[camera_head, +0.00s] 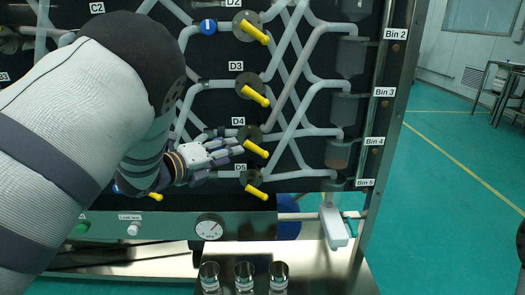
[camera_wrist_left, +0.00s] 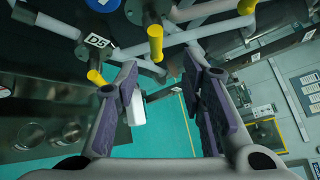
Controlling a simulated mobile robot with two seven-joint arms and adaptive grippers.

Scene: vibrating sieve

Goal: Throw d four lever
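The D4 lever is a yellow handle (camera_head: 256,149) on a dark round valve, slanting down to the right beside the D4 label (camera_head: 238,121). My left gripper (camera_head: 232,153) is just left of the D4 and D5 valves. Its fingers point right towards them, and I cannot tell from the head view whether they touch anything. In the left wrist view my left gripper (camera_wrist_left: 165,90) has its purple-padded fingers spread wide with nothing between them. A yellow lever (camera_wrist_left: 155,42) shows beyond the fingers near the D5 label (camera_wrist_left: 96,40). My right gripper is not in view.
The D3 lever (camera_head: 255,95) is above and the D5 lever (camera_head: 257,191) below, both yellow and slanted alike. Pale pipes cross the dark panel. A gauge (camera_head: 209,228) and several glass cups (camera_head: 244,278) are lower down. Green floor (camera_head: 450,200) is open at right.

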